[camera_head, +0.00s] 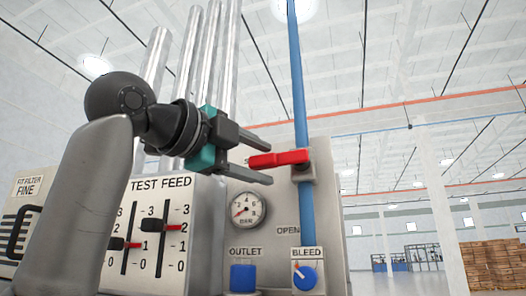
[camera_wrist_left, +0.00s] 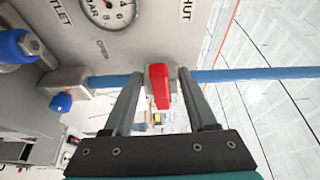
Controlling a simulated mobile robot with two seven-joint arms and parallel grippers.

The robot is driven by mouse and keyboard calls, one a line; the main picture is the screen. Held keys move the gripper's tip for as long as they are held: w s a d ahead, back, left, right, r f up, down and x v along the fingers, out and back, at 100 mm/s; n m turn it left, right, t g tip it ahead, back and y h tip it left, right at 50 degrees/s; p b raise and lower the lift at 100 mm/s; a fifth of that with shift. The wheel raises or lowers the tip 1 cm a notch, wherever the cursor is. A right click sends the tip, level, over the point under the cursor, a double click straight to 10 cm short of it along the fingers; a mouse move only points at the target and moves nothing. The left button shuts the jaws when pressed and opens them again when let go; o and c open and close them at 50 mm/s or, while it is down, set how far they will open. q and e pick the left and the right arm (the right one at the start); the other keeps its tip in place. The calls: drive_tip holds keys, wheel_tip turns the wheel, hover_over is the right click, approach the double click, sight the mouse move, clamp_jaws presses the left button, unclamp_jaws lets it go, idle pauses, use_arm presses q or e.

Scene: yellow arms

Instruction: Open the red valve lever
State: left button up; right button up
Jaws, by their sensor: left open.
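The red valve lever (camera_head: 280,159) sits on the vertical blue pipe (camera_head: 306,215) and points level to the left, across the pipe. My left gripper (camera_head: 268,164) comes in from the left, open, with one finger above the lever and one below it. In the left wrist view the lever (camera_wrist_left: 159,84) stands between the two spread fingers of the left gripper (camera_wrist_left: 162,112), with a gap visible on each side. Whether either finger touches it is hard to tell. My right gripper is in neither view.
The grey panel carries an OPEN label (camera_head: 288,230), a pressure gauge (camera_head: 247,210), a blue OUTLET knob (camera_head: 243,278) and a blue BLEED knob (camera_head: 305,277). A TEST FEED box (camera_head: 176,250) with sliders stands left. In the wrist view a SHUT label (camera_wrist_left: 186,11) shows.

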use_arm(q)
drive_tip(key=shift+w+d, duration=0.4)
clamp_jaws()
idle(1.3)
